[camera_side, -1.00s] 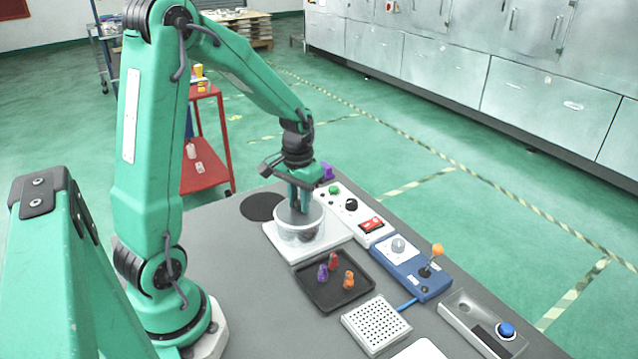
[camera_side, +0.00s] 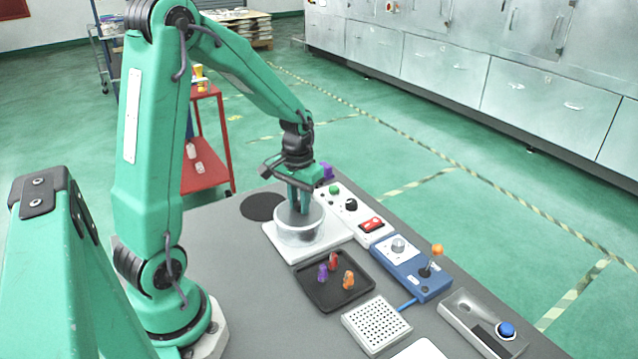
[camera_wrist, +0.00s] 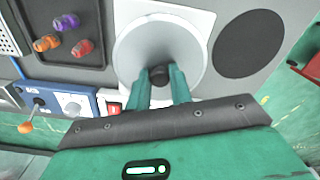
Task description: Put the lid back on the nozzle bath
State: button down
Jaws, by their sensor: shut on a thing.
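The nozzle bath (camera_side: 299,236) is a clear round tub on a white base plate (camera_side: 280,245). My gripper (camera_side: 300,211) points down at the top of the tub. In the wrist view my gripper (camera_wrist: 161,78) is shut on the dark knob of the grey round lid (camera_wrist: 140,52). The lid also shows in the side view (camera_side: 289,216), level with the tub's rim. From the wrist it covers the tub. I cannot tell whether it rests fully on the rim.
A dark round mat (camera_side: 261,206) lies bare left of the bath. A black tray (camera_side: 318,294) with small coloured figures lies in front. A white panel (camera_side: 345,195) with a red switch and a blue joystick box (camera_side: 405,275) stand to the right.

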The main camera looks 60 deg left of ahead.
dwell(0.4)
jog(key=c, duration=0.7)
grip_release()
jog(key=shift+r, duration=0.1)
jog(key=shift+r, duration=3.4)
grip_shut()
